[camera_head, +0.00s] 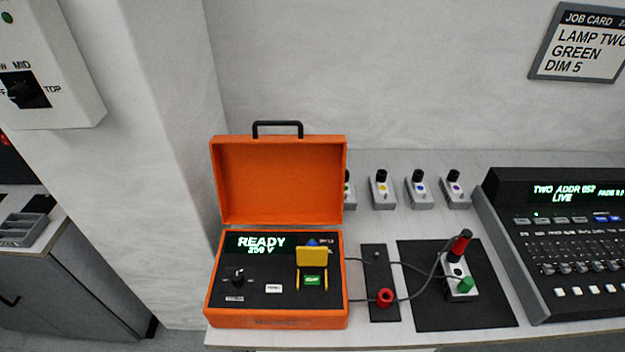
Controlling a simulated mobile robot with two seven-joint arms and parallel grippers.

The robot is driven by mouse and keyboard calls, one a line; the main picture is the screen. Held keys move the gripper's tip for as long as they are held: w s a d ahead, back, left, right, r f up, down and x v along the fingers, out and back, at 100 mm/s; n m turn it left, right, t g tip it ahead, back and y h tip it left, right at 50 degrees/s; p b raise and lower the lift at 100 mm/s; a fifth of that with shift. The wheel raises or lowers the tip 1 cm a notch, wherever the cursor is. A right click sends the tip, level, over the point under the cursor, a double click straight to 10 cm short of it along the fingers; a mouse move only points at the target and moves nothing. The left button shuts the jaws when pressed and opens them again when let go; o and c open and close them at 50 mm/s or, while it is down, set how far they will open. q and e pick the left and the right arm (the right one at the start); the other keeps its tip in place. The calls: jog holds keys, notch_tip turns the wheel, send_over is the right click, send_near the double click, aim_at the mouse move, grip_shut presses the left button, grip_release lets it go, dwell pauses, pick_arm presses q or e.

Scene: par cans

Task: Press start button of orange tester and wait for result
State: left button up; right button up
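The orange tester (223,297) stands at the left end of the white bench with its lid (278,182) raised. Its display (262,245) reads "READY" with "250 V" below, though the second line is a little blurred. A green button (313,281) sits on the panel inside a yellow hinged guard (311,257), which looks raised. A black knob (238,276) and a small white button (273,288) are to the left of it. Neither of my grippers is in view.
Cables run from the tester to a red plug (385,297) and a small box with red and green connectors (460,272) on a black mat (422,311). A lighting console (570,230) stands at right. Several small grey boxes (381,190) line the back.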

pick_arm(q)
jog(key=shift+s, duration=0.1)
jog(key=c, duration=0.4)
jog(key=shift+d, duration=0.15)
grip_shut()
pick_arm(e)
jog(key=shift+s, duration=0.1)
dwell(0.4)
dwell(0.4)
